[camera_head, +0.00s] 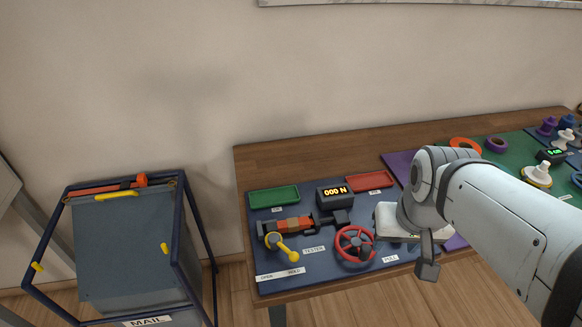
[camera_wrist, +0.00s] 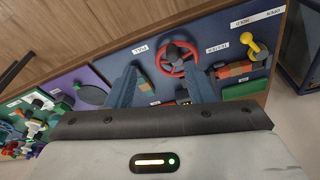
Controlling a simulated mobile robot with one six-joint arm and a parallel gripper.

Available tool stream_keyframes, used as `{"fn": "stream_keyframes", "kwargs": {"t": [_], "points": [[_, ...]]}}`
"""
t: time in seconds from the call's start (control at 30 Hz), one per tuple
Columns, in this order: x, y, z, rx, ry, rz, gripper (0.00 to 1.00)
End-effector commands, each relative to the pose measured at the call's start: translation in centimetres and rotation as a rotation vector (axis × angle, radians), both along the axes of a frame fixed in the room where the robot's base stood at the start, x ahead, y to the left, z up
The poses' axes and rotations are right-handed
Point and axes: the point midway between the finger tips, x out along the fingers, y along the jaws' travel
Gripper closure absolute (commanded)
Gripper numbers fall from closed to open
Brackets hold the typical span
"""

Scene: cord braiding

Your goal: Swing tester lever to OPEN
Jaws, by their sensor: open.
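The tester (camera_head: 292,226) is a dark block with red and orange pieces on the blue panel. Its yellow lever (camera_head: 284,248) points down and right from its pivot, with the knob end toward the HOLD label (camera_head: 293,272). The OPEN label (camera_head: 267,278) lies left of it. In the wrist view the lever (camera_wrist: 251,46) is at the upper right, clear of my gripper (camera_wrist: 164,82). My gripper is open and empty, its two blue fingers apart. In the head view it is to the right of the lever, beyond the red wheel, largely hidden by my arm.
A red handwheel (camera_head: 355,243) stands between the lever and my gripper. A display (camera_head: 335,192) reads 000 N behind the tester. Green (camera_head: 273,197) and red (camera_head: 369,180) trays lie at the back. A blue-framed MAIL bin (camera_head: 145,250) stands left of the table.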

Motion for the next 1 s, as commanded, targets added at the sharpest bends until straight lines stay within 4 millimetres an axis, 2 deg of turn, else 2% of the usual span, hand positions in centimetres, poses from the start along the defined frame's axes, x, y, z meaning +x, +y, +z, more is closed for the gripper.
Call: {"fn": "stream_keyframes", "kwargs": {"t": [0.43,0.6,0.77,1.0], "points": [[0.0,0.0,0.0,0.000,0.000,0.000,0.52],[0.5,0.3,0.3,0.010,0.012,-0.014,0.64],[2.9,1.6,1.1,0.061,0.078,-0.096,0.78],[8.2,5.2,0.8,0.152,0.236,-0.313,0.97]]}}
